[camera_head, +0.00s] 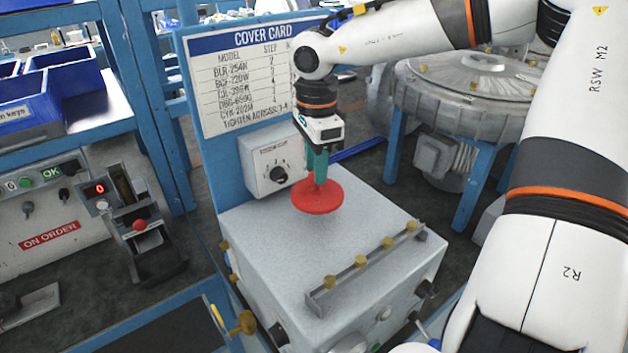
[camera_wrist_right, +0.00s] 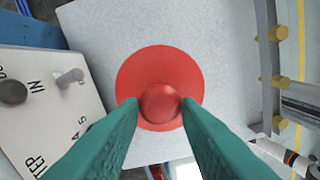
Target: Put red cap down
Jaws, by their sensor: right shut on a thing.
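The red cap (camera_head: 317,196) is a round red disc with a central knob. In the head view it is at the top of the grey box (camera_head: 262,250), near its back edge; I cannot tell whether it touches the surface. My right gripper (camera_head: 319,178) points down from above, its green fingers shut on the cap's knob. In the right wrist view the red cap (camera_wrist_right: 160,68) lies flat-on below the camera, with its knob between the green fingertips (camera_wrist_right: 160,105). My left gripper is not in view.
A rail with brass knobs (camera_head: 365,268) runs along the box's front right. A dial box (camera_head: 270,160) and the cover card (camera_head: 240,75) stand behind. A round metal blower housing (camera_head: 465,90) is at the back right. The box top around the cap is clear.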

